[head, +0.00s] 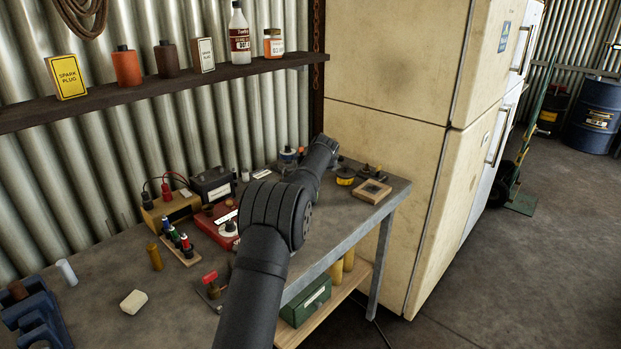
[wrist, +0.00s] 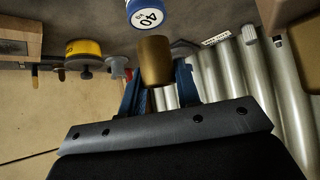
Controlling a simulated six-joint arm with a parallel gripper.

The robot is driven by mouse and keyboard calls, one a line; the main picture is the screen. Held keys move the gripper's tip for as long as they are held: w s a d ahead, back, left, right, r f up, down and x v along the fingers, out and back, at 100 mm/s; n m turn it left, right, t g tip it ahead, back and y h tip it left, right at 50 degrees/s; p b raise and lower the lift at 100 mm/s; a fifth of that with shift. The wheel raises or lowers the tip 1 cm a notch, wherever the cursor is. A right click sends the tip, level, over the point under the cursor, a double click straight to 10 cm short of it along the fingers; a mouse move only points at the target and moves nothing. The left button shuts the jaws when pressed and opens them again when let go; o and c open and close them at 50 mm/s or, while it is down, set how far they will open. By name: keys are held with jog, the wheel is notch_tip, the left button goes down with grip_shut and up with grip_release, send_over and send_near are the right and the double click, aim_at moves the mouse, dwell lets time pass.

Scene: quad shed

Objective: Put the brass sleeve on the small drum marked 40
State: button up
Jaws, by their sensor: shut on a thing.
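My gripper (wrist: 158,88) is shut on the brass sleeve (wrist: 155,58), which shows between its blue fingers in the wrist view. The small drum marked 40 (wrist: 146,15) is blue and white and stands at the top edge of the wrist view, partly cut off. The sleeve's end appears close to the drum's labelled face; I cannot tell whether they touch. In the head view a blue and white drum (head: 288,155) shows at the back of the bench, left of my wrist. My gripper and the held sleeve are hidden behind my arm there.
A yellow-and-black tin (wrist: 83,47) and a wooden box (wrist: 20,40) sit near the drum. A grey flanged piece (wrist: 118,66) is close beside the sleeve. The fridge (head: 390,150) and corrugated wall (head: 150,150) bound the bench (head: 100,300). Another brass-coloured cylinder (head: 154,257) stands front left.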

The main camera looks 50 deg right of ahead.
jog(key=shift+f, duration=1.15)
jog(key=shift+f, duration=0.15)
jog(key=o, duration=1.1)
jog(key=shift+c, duration=0.2)
jog(key=shift+r, duration=0.2)
jog(key=v, duration=1.2)
